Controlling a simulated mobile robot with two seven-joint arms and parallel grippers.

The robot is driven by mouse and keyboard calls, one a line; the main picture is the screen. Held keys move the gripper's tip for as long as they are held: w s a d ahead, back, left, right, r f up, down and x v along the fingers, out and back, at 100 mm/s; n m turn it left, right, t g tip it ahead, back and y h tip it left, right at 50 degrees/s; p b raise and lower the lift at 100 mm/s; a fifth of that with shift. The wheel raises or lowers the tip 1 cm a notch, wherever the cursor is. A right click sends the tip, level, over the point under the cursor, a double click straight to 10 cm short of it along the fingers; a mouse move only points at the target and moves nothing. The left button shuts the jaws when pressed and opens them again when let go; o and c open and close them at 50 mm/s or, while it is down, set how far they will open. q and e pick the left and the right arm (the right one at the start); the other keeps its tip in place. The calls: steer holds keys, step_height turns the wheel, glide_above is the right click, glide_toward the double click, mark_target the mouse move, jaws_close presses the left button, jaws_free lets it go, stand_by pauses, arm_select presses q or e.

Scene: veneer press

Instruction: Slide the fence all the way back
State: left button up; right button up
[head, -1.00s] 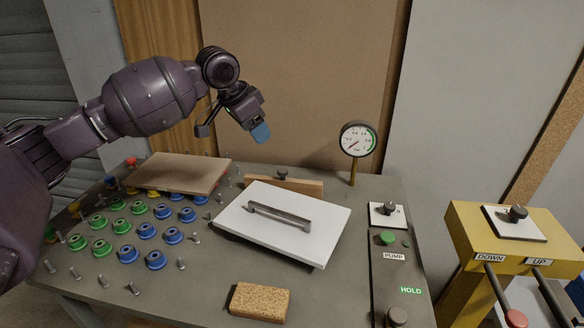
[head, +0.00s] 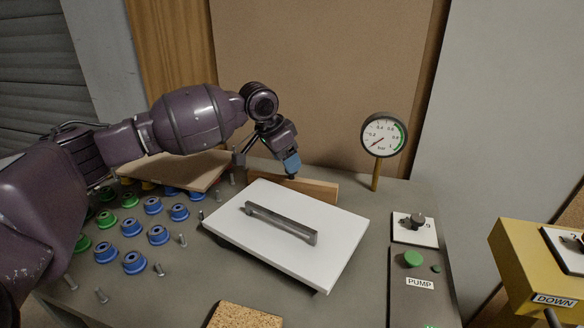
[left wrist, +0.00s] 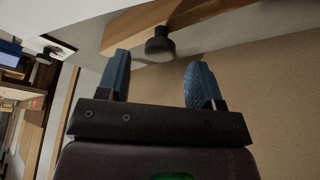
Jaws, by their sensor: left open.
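The fence is a light wooden bar (head: 318,187) lying along the back edge of the white panel (head: 232,228). In the left wrist view the fence (left wrist: 200,14) crosses the top, with a dark knob (left wrist: 160,46) on its side. My left gripper (head: 291,168) is open, just above the fence at the back of the bench. In the wrist view its two blue fingers (left wrist: 160,78) stand apart, with the knob in line with the gap between them. In the head view the gripper hides the knob. My right gripper is not in view.
The white panel carries a grey bar handle (head: 280,222). A pressure gauge (head: 384,135) on a post stands right of the fence. A brown board (head: 190,168), blue cups (head: 158,235) and pegs lie left. A cork block (head: 243,316) is in front. A wall rises behind.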

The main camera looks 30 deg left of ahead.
mark_target(292, 182)
arm_select(q)
steer(key=shift+x, duration=1.4)
jaws_close()
steer(key=shift+w, duration=0.15)
